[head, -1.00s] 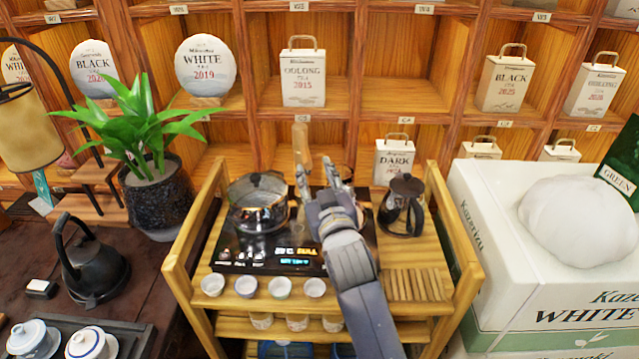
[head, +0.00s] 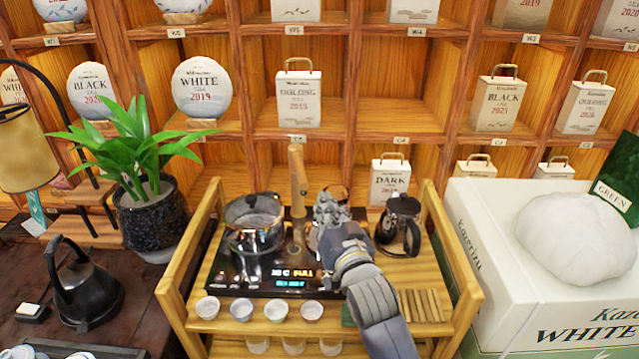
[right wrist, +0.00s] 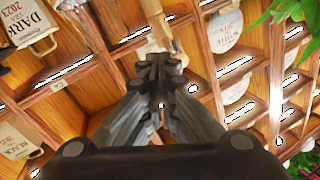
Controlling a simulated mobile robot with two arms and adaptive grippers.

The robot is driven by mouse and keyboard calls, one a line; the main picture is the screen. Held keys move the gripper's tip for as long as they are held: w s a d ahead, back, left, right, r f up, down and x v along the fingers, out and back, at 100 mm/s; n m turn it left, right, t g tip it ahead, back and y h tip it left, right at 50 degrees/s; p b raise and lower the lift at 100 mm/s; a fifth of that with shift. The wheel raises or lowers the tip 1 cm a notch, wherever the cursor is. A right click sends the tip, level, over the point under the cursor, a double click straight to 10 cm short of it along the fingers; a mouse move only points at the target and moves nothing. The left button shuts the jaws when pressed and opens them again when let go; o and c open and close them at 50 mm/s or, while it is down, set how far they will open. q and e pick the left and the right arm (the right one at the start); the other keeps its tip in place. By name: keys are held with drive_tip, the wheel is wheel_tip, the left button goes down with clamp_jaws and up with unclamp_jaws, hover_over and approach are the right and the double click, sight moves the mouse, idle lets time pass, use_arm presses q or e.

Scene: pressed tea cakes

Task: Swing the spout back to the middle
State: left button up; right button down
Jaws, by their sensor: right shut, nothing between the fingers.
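A slim upright post with a pale wooden upper part (head: 298,185) stands at the back of the black stove panel (head: 230,282), between the pot and the coffee press. It looks like the spout's stand; the spout arm itself I cannot make out clearly. A glass pot (head: 253,238) stands on the panel left of the post. My right gripper (head: 330,203) is shut and empty, just right of the post, in front of the shelf. In the right wrist view its fingertips (right wrist: 160,72) are together, with a pale wooden piece (right wrist: 156,22) beyond them. My left gripper is not in view.
A dark coffee press (head: 400,218) stands right of my gripper on the wooden cart (head: 440,245). Several small cups (head: 242,309) line the cart's front. A potted plant (head: 150,215) stands at left, white boxes (head: 480,215) at right.

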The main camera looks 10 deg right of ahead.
sight(299, 173)
drive_tip(key=d+m+y, duration=0.2)
drive_tip(key=d+m, duration=0.5)
drive_tip(key=m, duration=0.8)
drive_tip(key=w+a+p, duration=0.1)
drive_tip(key=w+a, duration=0.4)
drive_tip(key=w, duration=0.5)
drive_tip(key=shift+w+a+r+p, duration=0.2)
drive_tip(key=shift+w+a+p, duration=0.1)
drive_tip(key=shift+p, duration=0.1)
